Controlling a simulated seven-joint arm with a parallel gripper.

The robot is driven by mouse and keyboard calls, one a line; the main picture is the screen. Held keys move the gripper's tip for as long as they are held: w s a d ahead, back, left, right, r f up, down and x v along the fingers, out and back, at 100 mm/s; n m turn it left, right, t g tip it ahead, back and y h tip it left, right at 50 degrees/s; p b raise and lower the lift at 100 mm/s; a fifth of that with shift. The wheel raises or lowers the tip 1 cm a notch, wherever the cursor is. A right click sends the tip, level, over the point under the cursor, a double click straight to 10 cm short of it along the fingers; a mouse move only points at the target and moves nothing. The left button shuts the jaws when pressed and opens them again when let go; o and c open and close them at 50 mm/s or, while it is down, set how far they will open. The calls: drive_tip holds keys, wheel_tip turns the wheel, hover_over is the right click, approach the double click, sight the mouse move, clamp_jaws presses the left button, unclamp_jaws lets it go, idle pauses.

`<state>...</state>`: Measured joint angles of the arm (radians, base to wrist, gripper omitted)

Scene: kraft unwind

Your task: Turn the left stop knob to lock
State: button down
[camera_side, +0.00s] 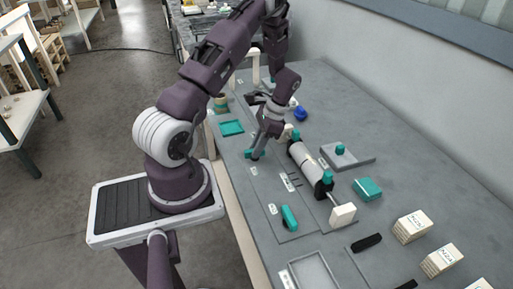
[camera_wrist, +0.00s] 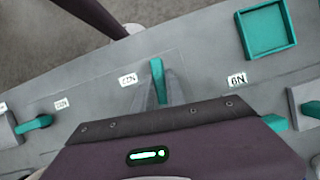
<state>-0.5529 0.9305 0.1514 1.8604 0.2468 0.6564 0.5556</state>
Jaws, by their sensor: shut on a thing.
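My gripper (camera_side: 256,154) reaches down to the near edge of the bench, at a teal knob (camera_side: 248,153), which I take to be the left stop knob. In the wrist view my grey fingers (camera_wrist: 162,97) are closed on both sides of this upright-looking teal knob (camera_wrist: 157,72). Its lower part is hidden between the fingers. In the wrist view it stands beside a small printed label (camera_wrist: 128,80), whose text is hard to read. A second teal knob (camera_side: 289,217) on a grey plate also shows in the wrist view (camera_wrist: 35,123), at the left.
A roll with teal-topped end supports (camera_side: 306,158) lies just right of my gripper. A teal tray (camera_side: 231,128) sits to the far left on the bench. A teal block (camera_side: 367,189), cream boxes (camera_side: 411,226) and a blue object (camera_side: 300,114) stand farther off.

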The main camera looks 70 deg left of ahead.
drive_tip(key=shift+n, duration=0.3)
idle(0.4)
drive_tip(key=c, duration=1.4)
unclamp_jaws()
drive_tip(key=shift+o, duration=0.2)
drive_tip(key=v, duration=0.7)
drive_tip(key=shift+a, duration=0.15)
